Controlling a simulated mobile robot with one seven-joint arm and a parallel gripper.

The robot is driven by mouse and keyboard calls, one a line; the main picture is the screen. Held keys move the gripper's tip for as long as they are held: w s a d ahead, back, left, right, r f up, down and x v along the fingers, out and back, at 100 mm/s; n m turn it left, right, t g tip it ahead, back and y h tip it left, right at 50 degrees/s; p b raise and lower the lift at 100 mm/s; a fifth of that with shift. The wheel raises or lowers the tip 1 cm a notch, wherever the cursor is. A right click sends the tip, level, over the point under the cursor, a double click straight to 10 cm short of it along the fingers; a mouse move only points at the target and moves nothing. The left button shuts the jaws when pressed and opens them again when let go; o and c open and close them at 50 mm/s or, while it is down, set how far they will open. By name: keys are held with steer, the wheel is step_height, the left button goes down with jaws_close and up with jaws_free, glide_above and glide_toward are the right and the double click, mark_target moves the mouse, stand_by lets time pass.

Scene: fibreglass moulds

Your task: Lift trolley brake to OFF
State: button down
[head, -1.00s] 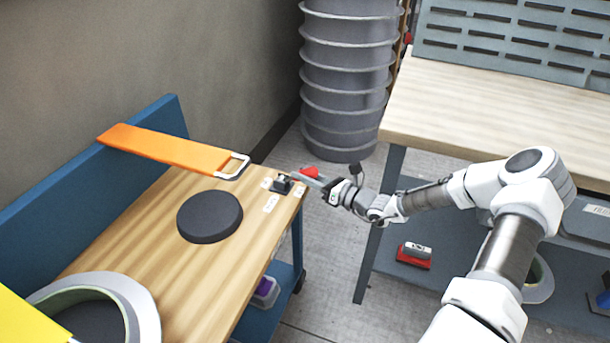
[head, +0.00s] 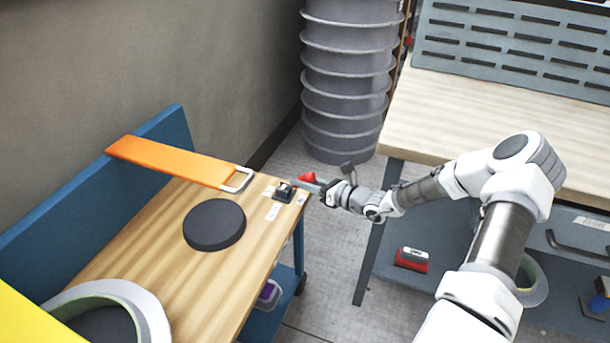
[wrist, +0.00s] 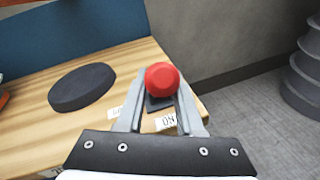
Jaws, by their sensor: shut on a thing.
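A white label reading "ON" (wrist: 166,122) lies beside the base, near my fingers. Another label (wrist: 116,112) is partly hidden by the left finger. The lever's shaft is mostly hidden under the knob.
A black disc (head: 214,224) and an orange board with a metal loop (head: 170,160) lie on the trolley. A blue panel (head: 80,205) backs it. A grey ribbed column (head: 350,80) stands behind. A workbench (head: 480,110) is at right, with floor between.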

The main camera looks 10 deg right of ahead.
steer(key=r+p, duration=0.1)
steer(key=p, duration=0.1)
steer(key=a+g+h+p, duration=0.1)
steer(key=shift+w+r+h+p, duration=0.3)
steer(key=shift+w+r+p, duration=0.05)
steer(key=shift+r+p, duration=0.05)
steer(key=g+p, duration=0.1)
steer(key=w+a+h+p, duration=0.1)
steer(key=shift+a+r+n+g+h+p, duration=0.25)
steer(key=shift+r+n+g+h+p, duration=0.05)
steer(key=shift+r+n+g, duration=0.1)
steer(key=shift+w+a+r+g+h+p, duration=0.1)
steer(key=shift+w+a+g+h+p, duration=0.2)
steer(key=shift+a+g+h+p, duration=0.25)
steer(key=shift+w+a+r+g+h+p, duration=0.1)
steer(key=shift+w+a+g+h+p, duration=0.2)
steer(key=shift+h+p, duration=0.3)
steer(key=shift+w+a+f+n+g+h+p, duration=0.15)
steer(key=shift+w+a+n+g+h+p, duration=0.2)
steer(key=shift+g+h+p, duration=0.35)
steer(key=shift+s+a, duration=0.1)
steer(key=c, duration=0.5)
jaws_free()
steer(key=shift+c, duration=0.2)
steer(key=p+v, duration=0.5)
steer(key=v, duration=1.2)
steer(key=shift+s+p, duration=0.2)
steer(key=shift+p, duration=0.1)
